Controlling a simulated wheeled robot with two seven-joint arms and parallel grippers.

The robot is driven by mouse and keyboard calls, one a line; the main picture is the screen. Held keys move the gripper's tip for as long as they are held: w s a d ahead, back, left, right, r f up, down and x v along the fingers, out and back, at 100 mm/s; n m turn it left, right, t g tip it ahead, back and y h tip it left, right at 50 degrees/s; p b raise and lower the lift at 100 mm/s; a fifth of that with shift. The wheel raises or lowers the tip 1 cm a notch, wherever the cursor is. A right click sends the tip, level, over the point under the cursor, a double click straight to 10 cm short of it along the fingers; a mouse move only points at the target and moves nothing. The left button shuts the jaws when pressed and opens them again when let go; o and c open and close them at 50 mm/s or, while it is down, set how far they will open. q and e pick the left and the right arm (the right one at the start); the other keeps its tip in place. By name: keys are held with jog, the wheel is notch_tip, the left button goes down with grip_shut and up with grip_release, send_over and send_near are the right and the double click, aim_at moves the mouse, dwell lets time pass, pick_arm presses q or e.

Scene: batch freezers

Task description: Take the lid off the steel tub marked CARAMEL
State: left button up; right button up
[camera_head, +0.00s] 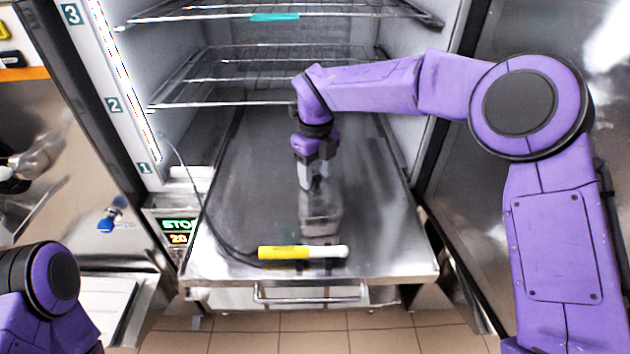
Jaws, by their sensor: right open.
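I see no tub marked CARAMEL and no lid that I can make out. My right gripper (314,184) is open and points down over the bare steel shelf (380,225) in the open freezer. A blurred grey patch lies just below its fingers; I cannot tell whether it is a reflection or an object. My right arm reaches in from the right. Only a part of my left arm shows at the bottom left, and its gripper is out of the frame.
A yellow and white probe (285,252) with a black cable lies at the shelf's front edge. Wire racks (270,75) hang above, marked 2 and 3. A display (179,231) sits left of the shelf. The shelf's right front is clear.

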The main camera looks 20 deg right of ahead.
jog(key=shift+s+d+r, duration=0.1)
jog(key=shift+s+r, duration=0.15)
jog(key=shift+s, duration=0.1)
jog(key=shift+c, duration=1)
jog(key=shift+s+r, duration=0.15)
jog(key=shift+s, duration=0.1)
jog(key=c, duration=0.5)
grip_shut()
jog(key=shift+w, duration=0.2)
